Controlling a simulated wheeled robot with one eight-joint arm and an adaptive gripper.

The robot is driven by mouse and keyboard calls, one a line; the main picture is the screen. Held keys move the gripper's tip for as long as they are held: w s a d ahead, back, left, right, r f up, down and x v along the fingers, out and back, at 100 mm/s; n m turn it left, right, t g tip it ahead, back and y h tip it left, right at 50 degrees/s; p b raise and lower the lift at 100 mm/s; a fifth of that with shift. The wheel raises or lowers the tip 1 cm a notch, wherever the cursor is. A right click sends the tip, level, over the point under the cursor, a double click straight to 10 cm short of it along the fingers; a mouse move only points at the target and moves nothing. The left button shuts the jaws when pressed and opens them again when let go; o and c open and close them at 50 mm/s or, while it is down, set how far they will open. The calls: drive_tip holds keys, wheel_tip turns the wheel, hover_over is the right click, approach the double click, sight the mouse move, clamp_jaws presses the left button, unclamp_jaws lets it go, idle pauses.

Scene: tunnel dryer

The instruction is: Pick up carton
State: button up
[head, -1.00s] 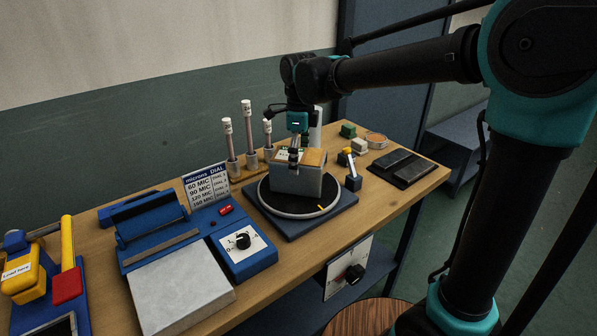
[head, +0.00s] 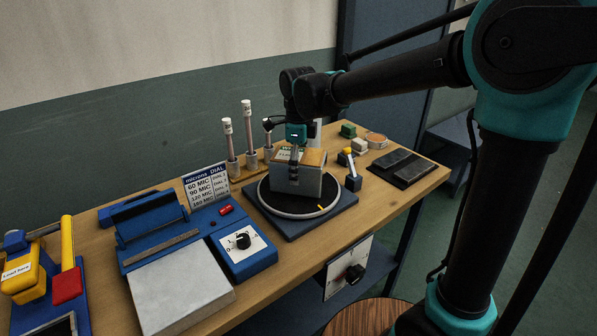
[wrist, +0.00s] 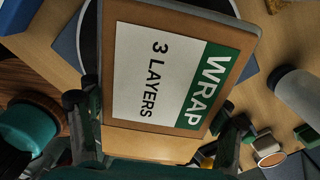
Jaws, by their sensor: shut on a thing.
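The carton (head: 296,180) is a box with grey sides and a brown top. It stands upright on the round turntable (head: 263,205) in the head view. In the wrist view the carton (wrist: 207,22) is close and carries a white and green label reading "WRAP 3 LAYERS". My gripper (head: 294,158) comes down from above at the carton's top and is shut on it. In the wrist view its fingers (wrist: 160,132) show on either side of the lower part of the carton. The exact contact is partly hidden.
A blue sealing machine (head: 150,225) with a dial box (head: 245,255) stands left of the turntable. White-capped posts (head: 227,140) stand behind. To the right are small blocks (head: 348,130), a round dish (head: 377,139) and a dark flat pad (head: 402,167).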

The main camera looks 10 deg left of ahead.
drive_tip(key=c, duration=0.5)
